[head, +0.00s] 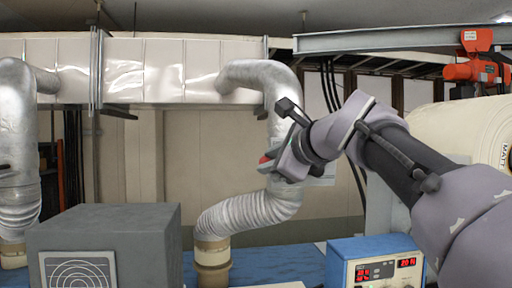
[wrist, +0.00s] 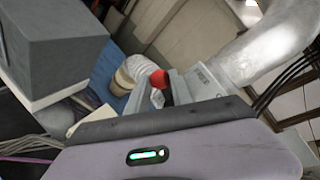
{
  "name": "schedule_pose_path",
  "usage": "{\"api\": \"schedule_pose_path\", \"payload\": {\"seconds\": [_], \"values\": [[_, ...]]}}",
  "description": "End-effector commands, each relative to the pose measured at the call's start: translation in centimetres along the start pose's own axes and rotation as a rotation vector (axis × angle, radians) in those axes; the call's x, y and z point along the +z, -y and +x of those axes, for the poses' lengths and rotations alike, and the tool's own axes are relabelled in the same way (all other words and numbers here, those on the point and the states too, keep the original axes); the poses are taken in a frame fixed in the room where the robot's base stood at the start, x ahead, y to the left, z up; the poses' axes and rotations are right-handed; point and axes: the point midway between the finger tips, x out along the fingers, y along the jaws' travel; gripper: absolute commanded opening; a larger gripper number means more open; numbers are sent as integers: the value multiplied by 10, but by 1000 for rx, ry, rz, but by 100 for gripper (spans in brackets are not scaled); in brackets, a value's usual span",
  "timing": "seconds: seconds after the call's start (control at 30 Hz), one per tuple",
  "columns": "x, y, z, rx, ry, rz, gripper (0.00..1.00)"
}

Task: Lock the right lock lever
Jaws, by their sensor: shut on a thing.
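A red knob (head: 265,159) shows at the tip of my gripper (head: 276,166) in the head view, in front of the silver duct. I take it for the handle of the right lock lever; the rest of the lever is hidden. In the wrist view the same red knob (wrist: 160,79) shows just beyond the dark edge of my gripper, beside a light grey part (wrist: 203,83). My gripper is shut on the knob. Whether the lever is locked cannot be told.
A silver flexible duct (head: 245,212) rises behind my gripper. A grey box (head: 105,230) stands front left, and a blue control box with red displays (head: 375,262) stands below my arm. A large cream roll (head: 455,125) is at the right. Open space lies between the ducts.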

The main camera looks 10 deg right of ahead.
Motion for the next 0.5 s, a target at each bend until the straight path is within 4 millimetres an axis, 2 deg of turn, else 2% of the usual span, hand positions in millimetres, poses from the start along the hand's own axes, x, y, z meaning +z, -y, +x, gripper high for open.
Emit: {"api": "schedule_pose_path", "payload": {"seconds": [0.5], "values": [[-6,-16,6,41,-149,-352,0]]}}
